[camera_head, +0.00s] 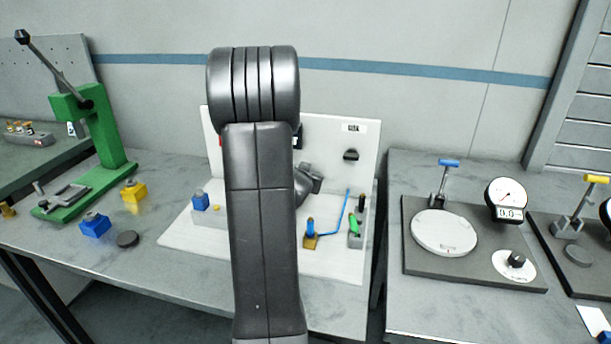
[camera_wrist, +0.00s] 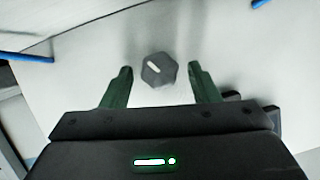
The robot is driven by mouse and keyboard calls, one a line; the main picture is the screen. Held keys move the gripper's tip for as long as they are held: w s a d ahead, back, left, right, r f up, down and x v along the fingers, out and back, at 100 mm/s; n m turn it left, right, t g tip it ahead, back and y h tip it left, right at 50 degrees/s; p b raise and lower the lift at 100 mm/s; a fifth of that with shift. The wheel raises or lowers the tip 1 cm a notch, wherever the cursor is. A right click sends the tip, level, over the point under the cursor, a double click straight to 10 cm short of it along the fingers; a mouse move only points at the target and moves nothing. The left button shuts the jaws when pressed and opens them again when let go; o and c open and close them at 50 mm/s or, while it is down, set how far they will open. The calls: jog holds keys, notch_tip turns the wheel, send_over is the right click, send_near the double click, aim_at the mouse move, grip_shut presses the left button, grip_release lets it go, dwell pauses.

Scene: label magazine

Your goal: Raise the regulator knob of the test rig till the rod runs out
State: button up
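The test rig has a white base and upright white panel (camera_head: 365,135) in the middle of the head view, partly hidden behind my arm. A dark knob (camera_head: 351,155) sits on the panel to the right of my arm. The wrist view shows a grey, faceted knob (camera_wrist: 158,69) with a white mark on a pale surface; I take it to be the regulator knob. My gripper (camera_wrist: 160,72) is open, its green fingers on either side of this knob in the picture, with gaps on both sides. Whether the fingertips reach its depth is unclear. I cannot make out the rod.
A blue tube (camera_head: 342,215) and small fittings, one with a green part (camera_head: 353,224), stand on the rig base's right. A green lever press (camera_head: 95,130) stands left; a dial gauge fixture (camera_head: 506,196) is on the right table.

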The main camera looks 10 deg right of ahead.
jog(key=p+v, duration=0.1)
jog(key=v, duration=1.2)
jog(key=shift+s+p, duration=0.3)
jog(key=shift+s, duration=0.05)
jog(key=shift+a+r, duration=0.1)
jog(key=shift+r, duration=0.05)
dwell(1.2)
